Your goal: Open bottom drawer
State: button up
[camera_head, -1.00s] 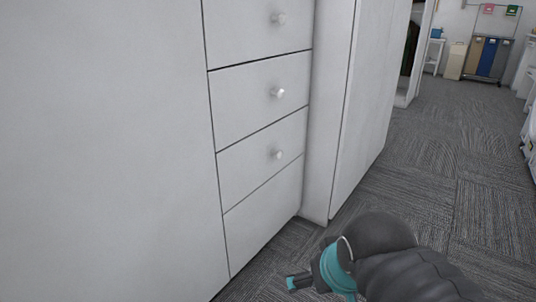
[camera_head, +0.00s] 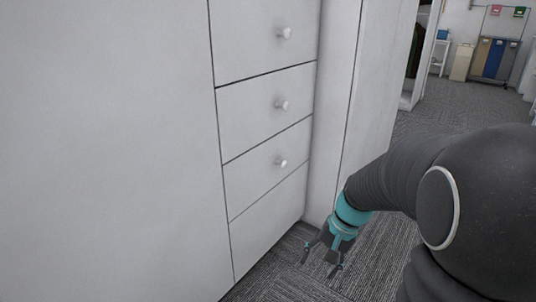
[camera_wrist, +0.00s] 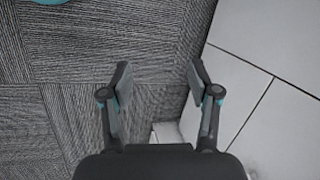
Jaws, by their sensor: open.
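A white cabinet shows a column of flat drawer fronts in the head view. The lowest round knob (camera_head: 281,162) is on the third visible front (camera_head: 250,170). Below it is a bottom front (camera_head: 265,225) on which I see no knob. My gripper (camera_head: 321,266) is open and empty, pointing down over the carpet just right of the bottom front, apart from it. In the wrist view my gripper (camera_wrist: 159,72) has its fingers spread over carpet, with the white cabinet fronts (camera_wrist: 245,85) and their dark seams to the right. No knob shows clearly there.
Two more knobs, an upper one (camera_head: 284,33) and a middle one (camera_head: 281,104), stick out above. A tall white cabinet (camera_head: 372,90) stands to the right. The carpet (camera_head: 440,113) is open beyond it; coloured bins (camera_head: 490,58) stand far back.

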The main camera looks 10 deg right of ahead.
jog(key=w+d+f+m+t+y+p, duration=0.1)
jog(key=w+f+m+y, duration=0.15)
jog(key=w, duration=0.25)
jog(key=w+f+m+y+p, duration=0.1)
jog(key=w+f+m+y, duration=0.1)
jog(key=w+m, duration=0.3)
jog(key=m+t+y, duration=0.5)
jog(key=m+t, duration=0.5)
jog(key=t, duration=0.2)
send_near(286, 165)
jog(key=shift+h, duration=0.25)
jog(key=p+x, duration=0.1)
jog(key=x, duration=0.9)
jog(key=shift+w+a, duration=0.15)
jog(key=shift+w, duration=0.05)
jog(key=shift+r, duration=0.1)
grip_shut()
